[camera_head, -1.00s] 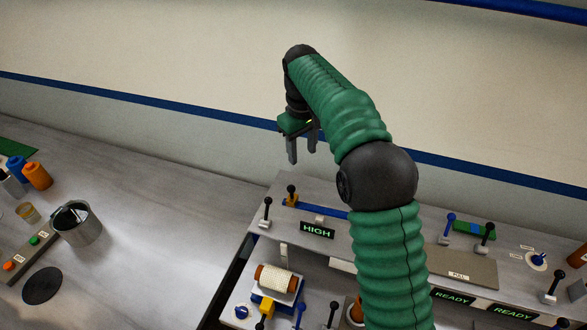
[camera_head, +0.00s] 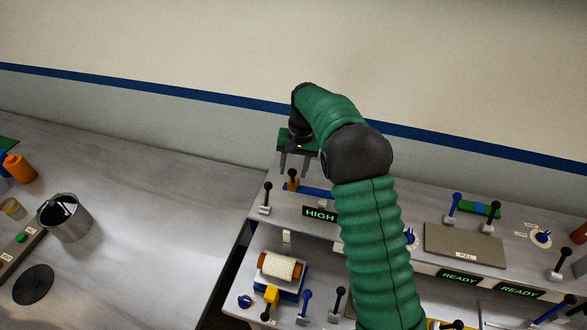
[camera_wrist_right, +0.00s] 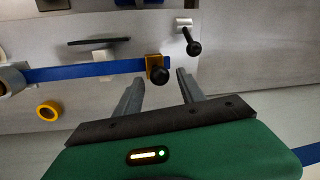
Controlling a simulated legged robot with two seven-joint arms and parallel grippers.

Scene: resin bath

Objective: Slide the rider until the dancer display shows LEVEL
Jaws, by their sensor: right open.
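The rider is an orange block with a black knob (camera_head: 292,184) at the left end of a blue rail (camera_head: 317,192) on the upper panel. The dancer display (camera_head: 318,214) reads HIGH, its right end covered by my arm. My right gripper (camera_head: 295,169) is open and empty, just above and behind the rider. In the right wrist view the rider (camera_wrist_right: 154,69) shows just beyond the gap between the two fingertips (camera_wrist_right: 158,80), with the knob pointing toward the gripper. I cannot tell whether the fingers touch it. My left gripper is not in view.
A black-knobbed lever (camera_head: 266,198) stands close left of the rider. A white roll (camera_head: 279,266) sits on the lower shelf. Two displays read READY (camera_head: 459,277) at the right. A metal cup (camera_head: 66,218) stands on the bench, whose middle is clear.

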